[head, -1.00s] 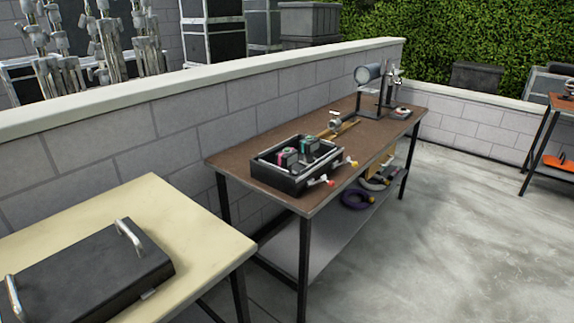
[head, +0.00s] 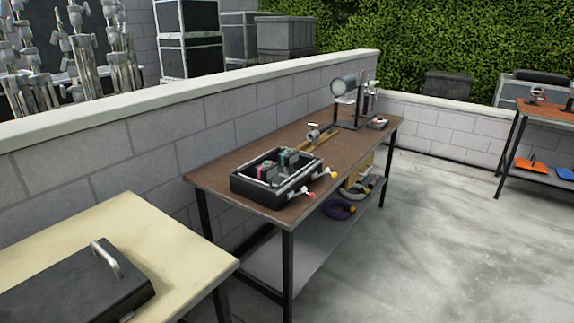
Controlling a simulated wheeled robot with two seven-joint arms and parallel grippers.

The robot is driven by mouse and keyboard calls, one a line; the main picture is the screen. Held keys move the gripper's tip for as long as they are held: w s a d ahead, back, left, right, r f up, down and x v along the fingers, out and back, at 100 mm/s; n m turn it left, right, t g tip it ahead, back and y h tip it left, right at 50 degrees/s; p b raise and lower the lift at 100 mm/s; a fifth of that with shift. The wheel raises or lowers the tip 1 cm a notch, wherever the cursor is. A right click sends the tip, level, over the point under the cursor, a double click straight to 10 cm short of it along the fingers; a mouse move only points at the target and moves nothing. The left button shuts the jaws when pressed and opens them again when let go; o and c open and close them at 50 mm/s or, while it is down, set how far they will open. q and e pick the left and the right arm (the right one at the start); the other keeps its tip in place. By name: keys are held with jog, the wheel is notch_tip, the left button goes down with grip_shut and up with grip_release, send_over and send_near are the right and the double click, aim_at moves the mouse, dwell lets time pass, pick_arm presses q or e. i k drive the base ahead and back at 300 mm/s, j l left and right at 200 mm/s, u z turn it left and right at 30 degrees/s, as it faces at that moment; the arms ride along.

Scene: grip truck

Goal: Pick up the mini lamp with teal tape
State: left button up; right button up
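A black open case (head: 277,178) stands on the near end of a brown table (head: 225,158). Inside it are small dark lamps. One lamp (head: 288,157) at the back shows a teal band. Another lamp (head: 266,172) at the front left shows a pink-red band. The case walls hide their lower parts. Neither of my grippers is in view.
A cream table (head: 150,225) with a black lidded case (head: 75,285) is at the near left. A low block wall (head: 150,155) runs behind both tables. A lamp stand (head: 350,105) is at the brown table's far end. The concrete floor (head: 440,230) on the right is clear.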

aim_at(287, 159)
jog(key=i+l+u, duration=0.1)
jog(key=l, duration=0.25)
jog(key=i+l+u, duration=0.1)
jog(key=i+l, duration=0.35)
jog(key=l, duration=0.3)
jog(key=u, duration=0.05)
